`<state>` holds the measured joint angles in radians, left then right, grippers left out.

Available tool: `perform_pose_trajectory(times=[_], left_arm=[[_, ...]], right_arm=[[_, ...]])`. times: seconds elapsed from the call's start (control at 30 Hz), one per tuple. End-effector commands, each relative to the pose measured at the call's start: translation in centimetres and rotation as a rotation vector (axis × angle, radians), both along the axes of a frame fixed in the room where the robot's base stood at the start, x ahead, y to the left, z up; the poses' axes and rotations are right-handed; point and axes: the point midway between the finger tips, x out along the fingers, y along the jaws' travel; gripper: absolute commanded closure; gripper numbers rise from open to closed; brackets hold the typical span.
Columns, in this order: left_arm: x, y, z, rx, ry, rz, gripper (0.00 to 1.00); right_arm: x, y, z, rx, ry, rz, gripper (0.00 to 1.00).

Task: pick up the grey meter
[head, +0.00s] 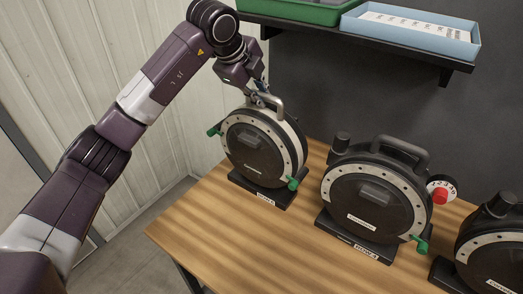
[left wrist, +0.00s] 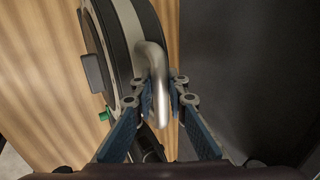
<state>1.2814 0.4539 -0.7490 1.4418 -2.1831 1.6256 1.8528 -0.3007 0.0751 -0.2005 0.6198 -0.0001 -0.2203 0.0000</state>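The grey meter (head: 258,152) is a round drum with a dark front face, a light studded ring, a grey rim and a silver handle on top. It stands at the left of the table, over a black base (head: 262,194). My left gripper (head: 258,98) is above it at the handle. In the left wrist view, the silver handle (left wrist: 156,75) lies between the two fingers of my left gripper (left wrist: 160,97), with the pads close against both sides; it appears shut on the handle. My right gripper is not in view.
A black-handled meter (head: 365,200) stands to the right on the wooden table (head: 205,232), with a red knob and number dial (head: 441,190) beside it. Another meter (head: 492,250) is at the right edge. A shelf above holds a green tray (head: 290,10) and a blue tray (head: 410,32).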

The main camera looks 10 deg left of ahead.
Motion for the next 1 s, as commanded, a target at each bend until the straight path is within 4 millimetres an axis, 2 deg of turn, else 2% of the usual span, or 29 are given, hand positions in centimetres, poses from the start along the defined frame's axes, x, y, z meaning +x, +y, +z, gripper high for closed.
perform_pose_trajectory(times=[0.43,0.47,0.73,0.87,1.0], left_arm=[[0.0,0.0,0.0,0.000,0.001,0.000,1.00],[0.2,-0.1,1.0,-0.008,-0.018,-0.001,1.00],[0.2,-0.1,1.1,-0.007,-0.019,-0.001,1.00],[0.2,-0.1,1.9,-0.007,-0.020,0.001,1.00],[0.2,-0.1,3.7,-0.008,-0.023,-0.002,1.00]], right_arm=[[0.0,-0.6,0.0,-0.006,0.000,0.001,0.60],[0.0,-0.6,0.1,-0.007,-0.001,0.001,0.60],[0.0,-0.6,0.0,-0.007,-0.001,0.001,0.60],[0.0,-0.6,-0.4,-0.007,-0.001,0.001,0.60],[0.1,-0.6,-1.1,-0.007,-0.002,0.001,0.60]])
